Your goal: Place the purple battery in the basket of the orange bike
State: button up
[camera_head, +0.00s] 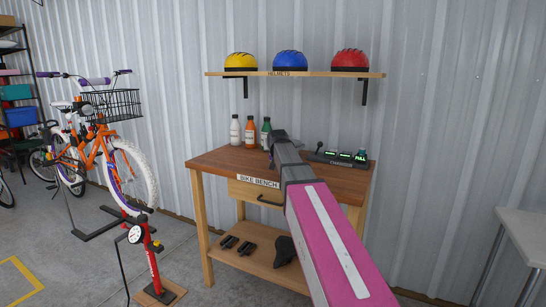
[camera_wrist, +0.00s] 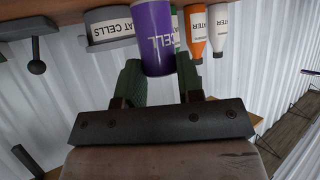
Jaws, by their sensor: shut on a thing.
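The purple battery (camera_wrist: 153,40), lettered with "CELL", is between the two dark green finger pads of my gripper (camera_wrist: 158,68) in the wrist view. My gripper is shut on it. In the head view my gripper (camera_head: 277,140) is over the back of the wooden bench, and my arm hides the battery. The orange bike (camera_head: 95,148) stands at the left in the head view, with a white front tyre. Its black wire basket (camera_head: 112,105) is at the handlebar, well to the left of my gripper. The basket's inside is hard to see.
The bike bench (camera_head: 215,160) bears several bottles (camera_head: 250,132) and a charger (camera_head: 340,157) marked "FULL". A grey "FLAT CELLS" container (camera_wrist: 110,27) is close beside the battery. A helmet shelf (camera_head: 300,74) is above. A red pump (camera_head: 150,262) stands between bike and bench.

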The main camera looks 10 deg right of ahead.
jog(key=shift+f, duration=1.7)
jog(key=o, duration=1)
jog(key=shift+f, duration=0.1)
jog(key=shift+c, duration=0.2)
